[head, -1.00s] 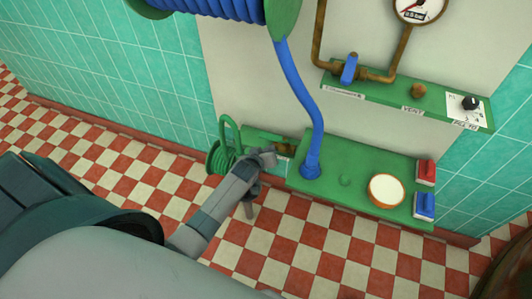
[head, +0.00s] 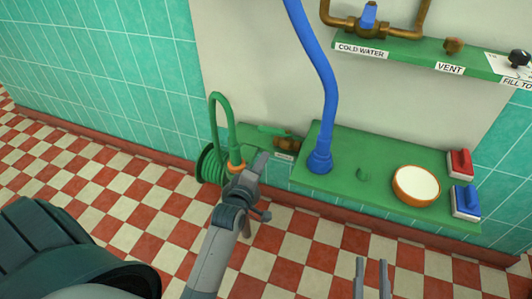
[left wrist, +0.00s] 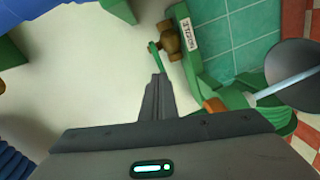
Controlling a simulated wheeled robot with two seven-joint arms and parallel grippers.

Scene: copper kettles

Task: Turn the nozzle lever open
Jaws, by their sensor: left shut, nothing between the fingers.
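The nozzle lever (head: 275,130) is a green handle on a small brass valve (head: 287,143), at the left end of the green bench, above the nozzle label. In the left wrist view the lever (left wrist: 154,55) reaches from the brass valve (left wrist: 171,44) toward my fingertips. My left gripper (head: 262,160) is shut and empty, just in front of the lever and slightly left of the valve. In the left wrist view its tips (left wrist: 158,80) appear close to the lever's end; I cannot tell whether they touch. My right gripper (head: 372,264) is open at the bottom edge, far from the lever.
A coiled green hose (head: 211,163) hangs left of the valve, beside my left gripper. A thick blue pipe (head: 326,90) rises from the green bench (head: 345,150). A white-topped round button (head: 416,185), red switch (head: 460,162) and blue switch (head: 465,200) sit right.

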